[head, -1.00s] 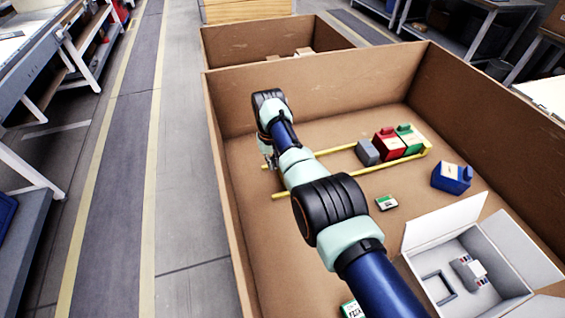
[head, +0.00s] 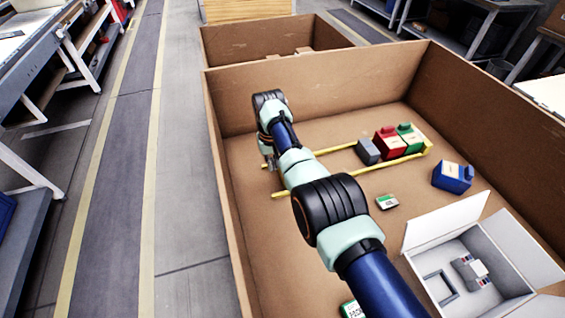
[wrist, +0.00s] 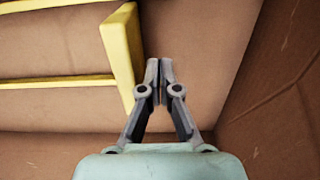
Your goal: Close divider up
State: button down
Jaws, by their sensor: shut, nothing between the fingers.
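A yellow frame of two parallel rails (head: 345,178) lies on the floor of a large cardboard box. A grey block (head: 368,152) sits between the rails beside a red box (head: 389,142) and a green box (head: 409,138), towards the right end. In the wrist view, a yellow upright plate (wrist: 121,50) joins the rails' ends. My gripper (wrist: 159,62) is shut and empty, with its fingertips close to the plate's right side; contact is unclear. In the head view my gripper (head: 270,161) is at the rails' left end, where my arm partly hides the frame.
A blue box (head: 452,177) and a small white-green box (head: 387,202) lie outside the frame. An open white carton (head: 440,229) stands at the lower right. The tall walls of the cardboard box (head: 315,87) surround the area. Floor left of my arm is bare.

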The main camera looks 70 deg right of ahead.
dwell(0.5)
notch_tip(320, 180, up, 7)
jog(key=p, duration=0.6)
jog(key=shift+w+a+p, duration=0.3)
jog(key=shift+w+a, duration=0.05)
jog(key=shift+w, duration=0.1)
